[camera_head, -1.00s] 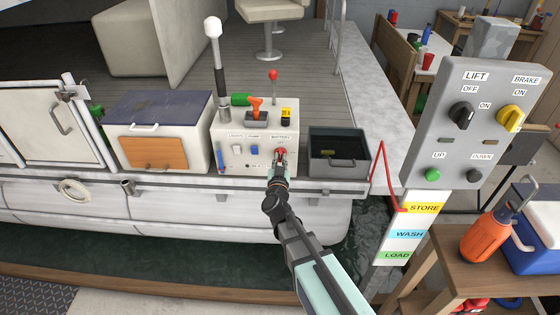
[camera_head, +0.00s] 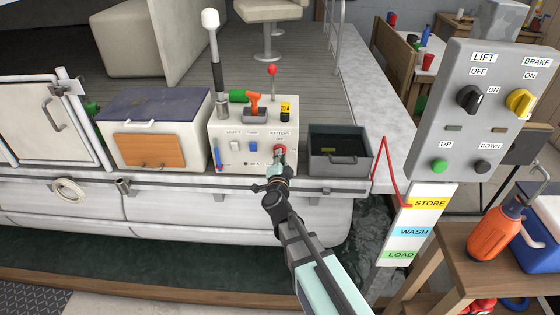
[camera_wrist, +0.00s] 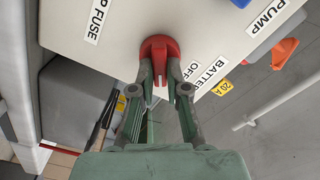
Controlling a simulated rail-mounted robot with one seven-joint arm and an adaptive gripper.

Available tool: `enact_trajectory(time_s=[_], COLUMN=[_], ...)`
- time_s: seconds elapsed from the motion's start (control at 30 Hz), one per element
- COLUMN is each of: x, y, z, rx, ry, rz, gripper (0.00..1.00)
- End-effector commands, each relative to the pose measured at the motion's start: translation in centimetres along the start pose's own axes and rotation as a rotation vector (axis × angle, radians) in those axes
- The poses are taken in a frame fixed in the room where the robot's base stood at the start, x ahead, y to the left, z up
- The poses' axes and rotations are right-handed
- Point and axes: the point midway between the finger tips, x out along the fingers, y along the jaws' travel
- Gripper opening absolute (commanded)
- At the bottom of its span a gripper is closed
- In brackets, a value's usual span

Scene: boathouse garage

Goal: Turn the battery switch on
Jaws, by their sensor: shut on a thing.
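The battery switch is a red rotary knob (camera_wrist: 159,47) on the white console (camera_head: 229,153), beside labels reading BATTERY and OFF. In the head view the red knob (camera_head: 280,149) sits at the lower right of the console front. My gripper (camera_wrist: 160,80) is shut on the red knob in the wrist view, with one finger on each side of its grip. In the head view my gripper (camera_head: 279,160) reaches the knob from below and hides part of it. The OFF label is partly covered by a finger in the wrist view.
LIGHTS and PUMP switches (camera_head: 253,147) sit left of the knob. A dark open bin (camera_head: 339,163) stands close to the right.

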Motion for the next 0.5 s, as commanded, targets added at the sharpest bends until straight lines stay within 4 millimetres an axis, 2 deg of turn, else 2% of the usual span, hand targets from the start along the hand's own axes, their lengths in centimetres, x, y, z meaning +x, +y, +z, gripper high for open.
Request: enact_trajectory(time_s=[0.5], x=[0.06], y=[0.30], z=[0.11], rx=[0.440], ry=[0.001], rz=[-0.002], gripper=[0.00])
